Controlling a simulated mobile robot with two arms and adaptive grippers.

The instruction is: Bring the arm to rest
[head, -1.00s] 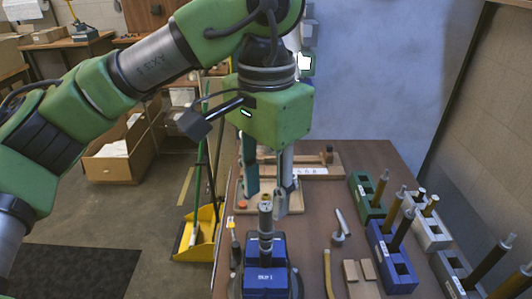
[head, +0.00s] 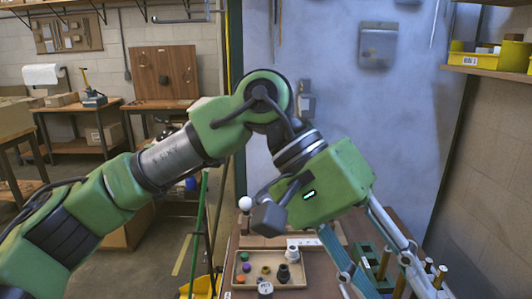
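My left arm comes in from the left, its green gripper body (head: 325,190) raised over the workbench and tilted. The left gripper (head: 380,262) points down and to the right. The lower ends of the fingers run toward the bottom edge of the picture. My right gripper is not in view.
A shallow tray (head: 234,270) on the bench holds small coloured parts and a black socket-like piece (head: 292,254). A white bulb (head: 245,203) stands behind it. Brass-topped posts (head: 428,264) stand at right, near the fingers. A shelf with yellow bins (head: 474,59) hangs at upper right.

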